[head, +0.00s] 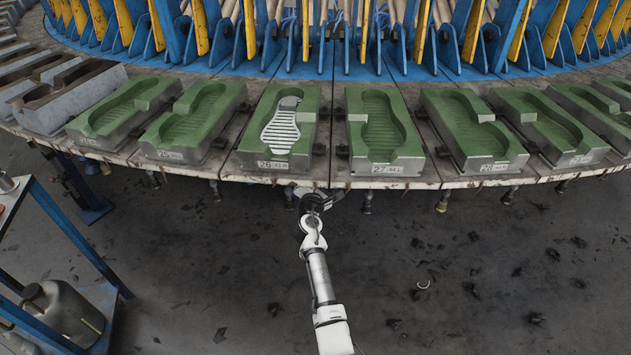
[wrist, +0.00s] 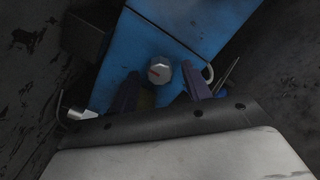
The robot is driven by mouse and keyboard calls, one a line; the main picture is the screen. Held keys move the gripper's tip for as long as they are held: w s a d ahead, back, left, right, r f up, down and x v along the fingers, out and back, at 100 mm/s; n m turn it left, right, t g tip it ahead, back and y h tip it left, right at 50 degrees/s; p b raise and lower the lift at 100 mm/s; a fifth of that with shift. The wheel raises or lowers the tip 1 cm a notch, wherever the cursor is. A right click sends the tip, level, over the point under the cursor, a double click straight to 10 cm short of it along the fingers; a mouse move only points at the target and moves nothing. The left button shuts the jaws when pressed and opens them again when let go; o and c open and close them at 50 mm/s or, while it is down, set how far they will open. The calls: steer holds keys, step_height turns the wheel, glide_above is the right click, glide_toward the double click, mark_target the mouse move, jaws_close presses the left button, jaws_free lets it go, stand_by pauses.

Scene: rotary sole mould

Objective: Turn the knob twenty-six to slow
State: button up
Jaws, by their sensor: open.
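In the wrist view a small silver-grey knob (wrist: 160,72) sits on a blue box (wrist: 178,32). A short orange-red mark on its face points roughly left; no scale or lettering can be read. My gripper (wrist: 160,77) is open, with one dark finger on each side of the knob and a gap to it on both sides. In the head view my gripper (head: 312,198) is at the table's front edge, below the mould labelled 26 (head: 249,150). The knob and blue box are hidden there by the rim and my arm.
The round table's rim (head: 395,184) overhangs close to my gripper. Green moulds, among them 25 (head: 191,133) and 27 (head: 412,139), stand along it. A grey-white sole (head: 281,130) lies in mould 26. A blue-framed cart (head: 75,240) stands at left. The floor in front is open, with dark scraps.

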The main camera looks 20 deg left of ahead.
steer(key=p+v, duration=0.1)
steer(key=v, duration=1.2)
steer(key=shift+s, duration=0.35)
steer(key=shift+f, duration=0.1)
steer(key=shift+d, duration=0.1)
